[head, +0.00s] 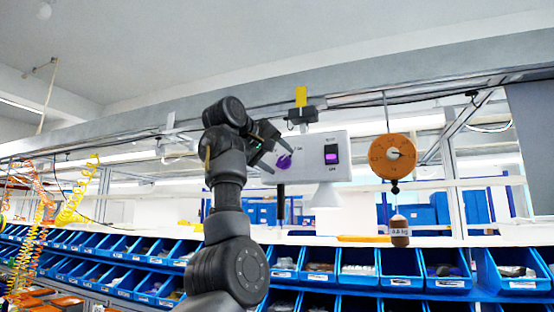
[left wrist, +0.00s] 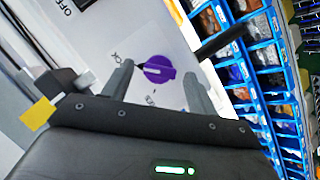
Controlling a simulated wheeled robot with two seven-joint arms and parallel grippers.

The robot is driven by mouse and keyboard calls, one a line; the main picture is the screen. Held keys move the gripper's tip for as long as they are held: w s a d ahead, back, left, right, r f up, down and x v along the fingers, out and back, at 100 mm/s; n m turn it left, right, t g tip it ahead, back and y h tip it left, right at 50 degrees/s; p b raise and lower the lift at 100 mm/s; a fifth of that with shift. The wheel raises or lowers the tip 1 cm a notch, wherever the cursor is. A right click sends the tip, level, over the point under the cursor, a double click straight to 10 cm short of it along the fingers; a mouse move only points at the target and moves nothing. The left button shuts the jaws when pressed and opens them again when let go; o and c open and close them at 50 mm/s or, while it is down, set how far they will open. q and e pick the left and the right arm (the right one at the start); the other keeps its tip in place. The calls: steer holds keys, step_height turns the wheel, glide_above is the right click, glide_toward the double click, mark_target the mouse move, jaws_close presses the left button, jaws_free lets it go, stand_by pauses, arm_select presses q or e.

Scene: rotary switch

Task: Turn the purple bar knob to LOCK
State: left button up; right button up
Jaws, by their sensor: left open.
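The purple bar knob (head: 284,161) sits on the left part of a white panel box (head: 312,148). In the left wrist view the knob (left wrist: 159,70) shows a pale line pointing toward the left finger. Small lettering stands by that finger, partly hidden, and more below the knob; both are too small to read surely. My left gripper (head: 277,156) is open in front of the panel. In the left wrist view its fingers (left wrist: 158,85) stand on either side of the knob, with gaps showing; contact is not visible. My right gripper is out of view.
A black switch with a purple face (head: 331,154) is on the panel's right side. An orange disc (head: 392,157) with a hanging weight (head: 399,231) is further right. Blue bins (head: 401,268) line the shelves below. The word OFF shows in the left wrist view.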

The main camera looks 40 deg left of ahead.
arm_select(q)
steer(key=shift+s, duration=0.45)
steer(key=b+v, duration=0.3)
steer(key=v, duration=0.6)
steer(key=shift+s+r, duration=0.2)
steer(key=shift+s, duration=0.1)
